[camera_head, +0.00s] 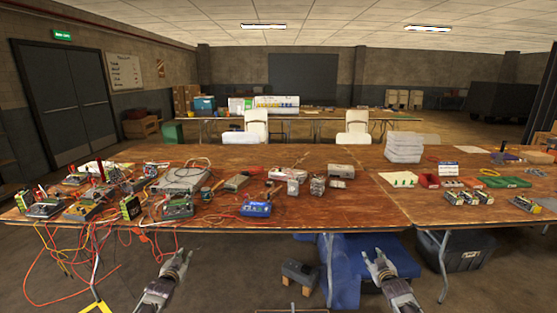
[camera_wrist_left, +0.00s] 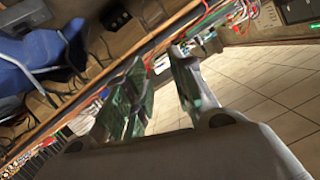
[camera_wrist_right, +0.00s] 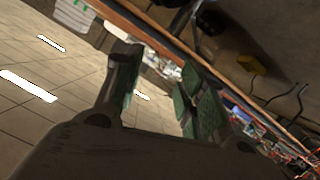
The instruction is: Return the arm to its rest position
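My left gripper (camera_head: 180,260) is in front of the table's near edge, left of centre in the head view. In the left wrist view its two green-padded fingers (camera_wrist_left: 158,72) stand apart with nothing between them. My right gripper (camera_head: 378,260) is also in front of the near edge, right of centre, in front of a blue object under the table. In the right wrist view its fingers (camera_wrist_right: 158,72) are apart and empty. Neither gripper appears to touch anything. The wooden table (camera_head: 330,212) lies beyond both grippers.
Electronic devices and red cables crowd the table's left side; cables (camera_head: 95,245) hang off it. A blue meter (camera_head: 256,209) lies near the front edge. White containers (camera_head: 404,147), red and green trays (camera_head: 507,182) are on the right. A blue bin (camera_head: 340,270) and dark case (camera_head: 462,252) are underneath.

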